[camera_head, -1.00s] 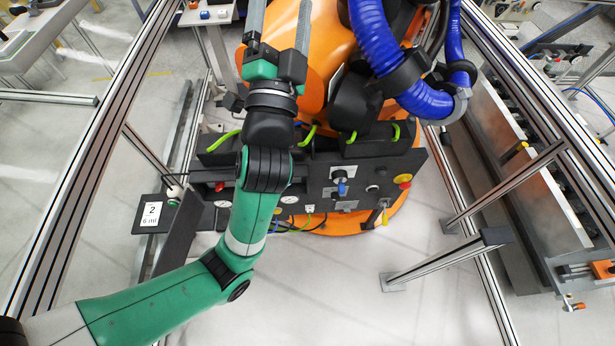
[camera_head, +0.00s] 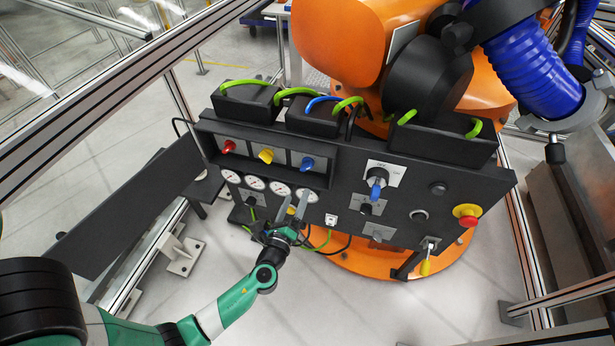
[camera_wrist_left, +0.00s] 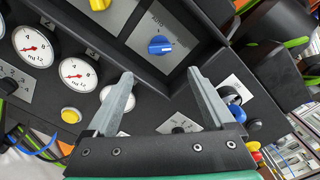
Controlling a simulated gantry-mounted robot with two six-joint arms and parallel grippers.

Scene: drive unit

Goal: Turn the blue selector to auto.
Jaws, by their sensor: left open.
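The blue selector (camera_head: 307,163) sits on a light plate in the panel's upper recess, the rightmost of three coloured knobs. In the left wrist view the blue selector (camera_wrist_left: 159,46) lies just beyond and between my fingertips, with a small white mark on its right side. My right gripper is out of view.
A yellow knob (camera_head: 266,156) and a red knob (camera_head: 229,146) stand left of the selector. Round gauges (camera_head: 255,182) lie below. To the right are a blue-handled switch (camera_head: 376,188) and a red emergency button (camera_head: 467,214). Green cables (camera_head: 295,92) loop above the panel.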

